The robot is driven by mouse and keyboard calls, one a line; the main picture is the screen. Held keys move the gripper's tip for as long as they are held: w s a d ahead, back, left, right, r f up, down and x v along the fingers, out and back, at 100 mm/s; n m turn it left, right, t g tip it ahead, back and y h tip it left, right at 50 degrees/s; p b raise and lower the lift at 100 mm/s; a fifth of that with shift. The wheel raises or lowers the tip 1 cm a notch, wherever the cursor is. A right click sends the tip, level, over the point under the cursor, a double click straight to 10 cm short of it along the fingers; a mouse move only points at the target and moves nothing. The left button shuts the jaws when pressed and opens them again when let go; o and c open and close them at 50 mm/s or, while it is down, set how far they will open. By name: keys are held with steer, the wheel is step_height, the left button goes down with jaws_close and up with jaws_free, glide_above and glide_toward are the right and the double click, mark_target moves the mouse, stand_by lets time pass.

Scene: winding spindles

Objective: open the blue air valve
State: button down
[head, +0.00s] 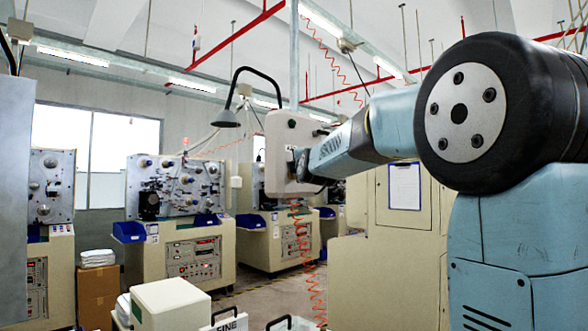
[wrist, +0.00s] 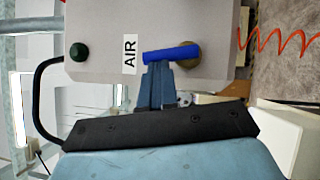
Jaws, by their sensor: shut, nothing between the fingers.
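The blue valve handle (wrist: 172,54) lies nearly level across the wrist view, on a pale grey panel (wrist: 108,20). Its right end meets a round brass fitting (wrist: 190,52). A white label reading AIR (wrist: 130,54) is just left of the handle. My gripper (wrist: 157,68) is shut and empty. Its blue fingertips reach up to the handle's lower edge in the picture; I cannot tell whether they touch it. In the head view my gripper (head: 300,166) is at the panel (head: 281,135), small and partly hidden; the handle is not clear there.
A dark green knob (wrist: 78,52) is on the panel, left of the label. A black curved tube (wrist: 42,105) runs along the panel's left side. A red coiled hose (wrist: 280,42) hangs at right. Winding machines (head: 180,215) and a beige cabinet (head: 375,255) stand around.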

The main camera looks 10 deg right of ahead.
steer(key=shift+w+d+r, duration=0.15)
steer(key=shift+w+r, duration=0.05)
steer(key=shift+r, duration=0.15)
steer(key=shift+d+r, duration=0.15)
steer(key=shift+d, duration=0.05)
stand_by(0.4)
steer(key=shift+s+d, duration=0.1)
